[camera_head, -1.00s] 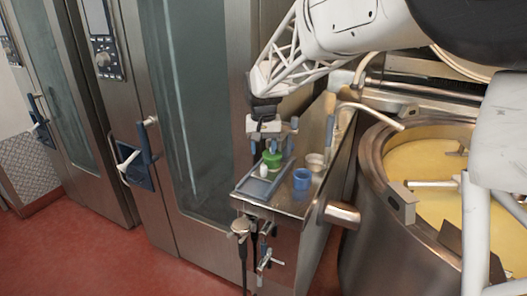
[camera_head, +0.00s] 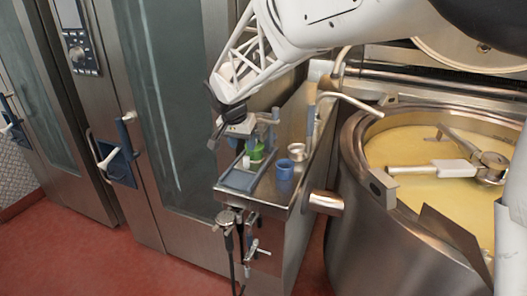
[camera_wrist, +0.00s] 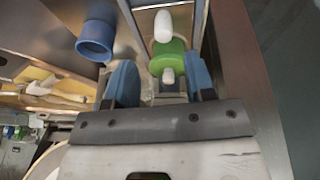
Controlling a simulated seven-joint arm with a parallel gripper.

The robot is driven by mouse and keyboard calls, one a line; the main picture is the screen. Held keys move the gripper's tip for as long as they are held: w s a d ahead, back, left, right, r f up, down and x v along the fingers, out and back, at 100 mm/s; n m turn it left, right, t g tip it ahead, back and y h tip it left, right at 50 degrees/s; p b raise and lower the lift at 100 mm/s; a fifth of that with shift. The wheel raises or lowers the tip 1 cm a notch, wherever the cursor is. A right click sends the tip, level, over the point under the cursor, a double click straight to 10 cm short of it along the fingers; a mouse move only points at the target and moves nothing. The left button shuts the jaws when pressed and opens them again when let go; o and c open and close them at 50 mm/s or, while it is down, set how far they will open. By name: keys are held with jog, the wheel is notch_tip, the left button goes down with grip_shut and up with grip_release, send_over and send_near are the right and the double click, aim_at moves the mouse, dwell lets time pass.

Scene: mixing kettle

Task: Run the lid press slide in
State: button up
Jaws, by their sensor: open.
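The lid press is a blue-grey railed frame (camera_head: 238,180) on a steel counter beside the kettle. A green round part (camera_head: 257,153) and a white knob-like piece (camera_head: 246,161) sit within it. In the wrist view, my gripper (camera_wrist: 162,84) is open with its blue fingertips apart. The green part (camera_wrist: 170,58) shows between and just beyond the fingertips, with a white rounded piece (camera_wrist: 163,26) farther out between the rails. I cannot tell whether the fingers touch anything. In the head view, my arm's wrist covers part of the press's far end.
A blue cup (camera_head: 285,170) and a pale metal cup (camera_head: 297,151) stand on the counter right of the press. The kettle (camera_head: 350,200) of yellow liquid is at the right. Tall steel doors stand close on the left. Taps and a hose hang from the counter front.

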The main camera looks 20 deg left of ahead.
aim_at(246, 158)
jog(key=shift+s+a+m+t, duration=0.2)
jog(key=shift+s+m+t, duration=0.35)
jog(key=shift+m, duration=0.45)
jog(key=shift+w, duration=0.1)
jog(key=shift+x, duration=3.85)
grip_shut()
